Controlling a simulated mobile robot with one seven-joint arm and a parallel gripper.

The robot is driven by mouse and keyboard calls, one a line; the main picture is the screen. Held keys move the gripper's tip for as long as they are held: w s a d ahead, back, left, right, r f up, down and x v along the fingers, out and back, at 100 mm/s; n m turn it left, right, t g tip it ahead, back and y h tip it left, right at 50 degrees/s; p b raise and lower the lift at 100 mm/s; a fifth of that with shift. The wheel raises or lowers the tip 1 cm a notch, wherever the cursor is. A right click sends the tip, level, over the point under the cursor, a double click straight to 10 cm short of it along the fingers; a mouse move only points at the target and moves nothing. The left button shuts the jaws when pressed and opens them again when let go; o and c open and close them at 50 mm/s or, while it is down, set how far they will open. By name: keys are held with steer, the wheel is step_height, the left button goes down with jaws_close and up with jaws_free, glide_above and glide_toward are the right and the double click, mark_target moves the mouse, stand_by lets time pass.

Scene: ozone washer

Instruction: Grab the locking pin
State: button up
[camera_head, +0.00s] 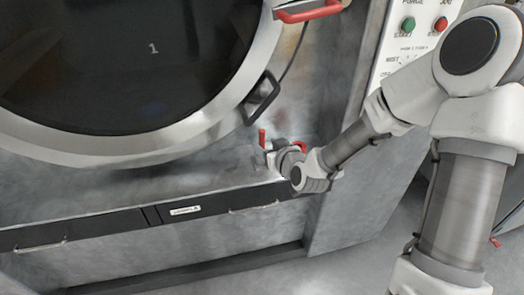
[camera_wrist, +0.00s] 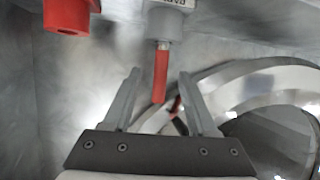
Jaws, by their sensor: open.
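A red rod on a thin metal shaft, which looks like the locking pin (camera_wrist: 160,78), extends from a pale block (camera_wrist: 172,4) in the wrist view. My gripper (camera_wrist: 159,73) is open, with one finger on each side of the rod and a visible gap to each. I cannot tell the rod's depth relative to the fingertips. In the head view a small upright red piece (camera_head: 262,138), probably the same rod, shows at my gripper (camera_head: 275,147), low on the washer front. The hand partly hides that spot.
The large round door (camera_head: 180,140) with dark glass fills the upper left. A black handle (camera_head: 262,98) and a red handle (camera_head: 308,12) sit on its right side. A red cylinder (camera_wrist: 68,15) is left of the rod. A button panel (camera_head: 408,45) is at upper right.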

steer(key=shift+b+x, duration=0.35)
steer(key=shift+x, duration=3.05)
steer(key=shift+f, duration=0.1)
jaws_close()
